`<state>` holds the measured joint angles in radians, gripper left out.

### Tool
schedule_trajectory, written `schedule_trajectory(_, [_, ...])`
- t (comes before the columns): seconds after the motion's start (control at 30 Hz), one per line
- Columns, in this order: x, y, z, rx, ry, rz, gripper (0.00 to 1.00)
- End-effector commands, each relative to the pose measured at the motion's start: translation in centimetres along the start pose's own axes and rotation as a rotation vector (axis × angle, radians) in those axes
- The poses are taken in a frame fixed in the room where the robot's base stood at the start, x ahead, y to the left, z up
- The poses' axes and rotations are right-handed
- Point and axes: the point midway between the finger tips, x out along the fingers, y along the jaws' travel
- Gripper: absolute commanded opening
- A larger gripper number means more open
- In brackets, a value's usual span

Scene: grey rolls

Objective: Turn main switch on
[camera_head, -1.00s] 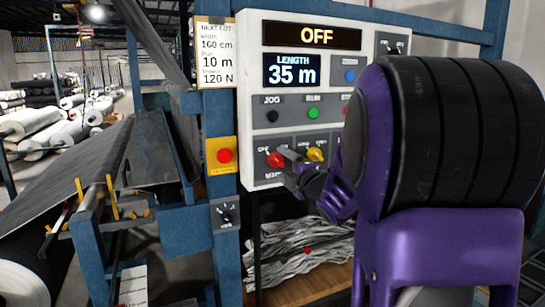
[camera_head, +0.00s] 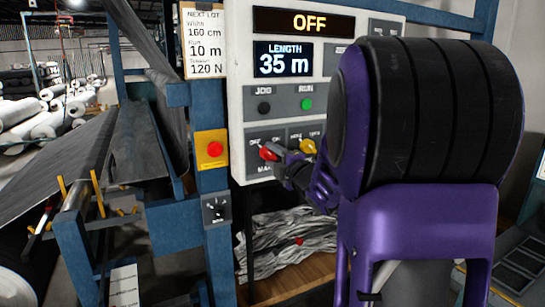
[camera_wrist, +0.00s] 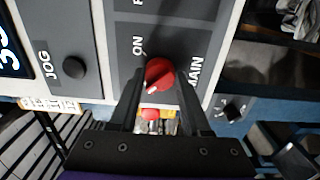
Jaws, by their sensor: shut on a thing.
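The main switch is a red knob (camera_head: 268,152) low on the white control panel, above a label partly reading MAIN. It also shows in the wrist view (camera_wrist: 160,73), with a white mark toward the lower left, away from the ON label. My gripper (camera_head: 281,157) is at the knob. In the wrist view my gripper (camera_wrist: 161,90) has one finger on each side of the knob and is shut on it. The OFF label is hidden there. The panel display (camera_head: 303,23) reads OFF. My purple and black arm covers the panel's right part.
A yellow knob (camera_head: 308,146) sits just right of the red one. Above are a black JOG button (camera_head: 264,108) and a green RUN button (camera_head: 306,104). A red button on a yellow plate (camera_head: 212,149) and a small black dial (camera_head: 215,209) are on the blue post.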

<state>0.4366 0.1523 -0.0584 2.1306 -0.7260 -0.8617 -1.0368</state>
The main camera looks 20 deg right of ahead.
Motion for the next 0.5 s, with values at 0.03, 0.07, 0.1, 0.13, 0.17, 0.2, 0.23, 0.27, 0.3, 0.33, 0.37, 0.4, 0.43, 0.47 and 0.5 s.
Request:
schedule_trajectory(0.03, [0.00,0.00,-0.01,0.000,0.000,0.000,0.20])
schedule_trajectory(0.07, [0.00,0.00,-0.01,0.000,0.000,0.000,0.15])
schedule_trajectory(0.1, [0.01,0.00,-0.01,0.000,0.000,0.000,0.07])
schedule_trajectory(0.13, [0.01,0.00,-0.01,0.000,0.000,0.000,0.02])
schedule_trajectory(0.17, [0.01,0.00,-0.02,0.000,0.000,0.000,0.00])
schedule_trajectory(0.2, [0.01,0.01,-0.01,0.000,0.000,0.000,0.00])
schedule_trajectory(0.23, [0.01,0.00,-0.01,0.000,0.000,0.000,0.00])
schedule_trajectory(0.27, [0.01,0.01,-0.02,0.001,0.000,0.000,0.00])
schedule_trajectory(0.3, [0.01,0.00,-0.02,0.003,0.000,0.000,0.00])
schedule_trajectory(0.33, [0.01,0.00,-0.02,0.005,0.000,0.000,0.00])
schedule_trajectory(0.37, [0.01,0.00,-0.02,0.009,0.000,0.000,0.00])
schedule_trajectory(0.4, [0.01,0.00,-0.02,0.015,0.000,0.000,0.00])
schedule_trajectory(0.43, [0.02,-0.01,-0.03,0.021,0.001,0.000,0.00])
schedule_trajectory(0.47, [0.02,-0.01,-0.03,0.029,0.001,0.000,0.00])
schedule_trajectory(0.5, [0.02,-0.01,-0.04,0.042,0.001,0.001,0.00])
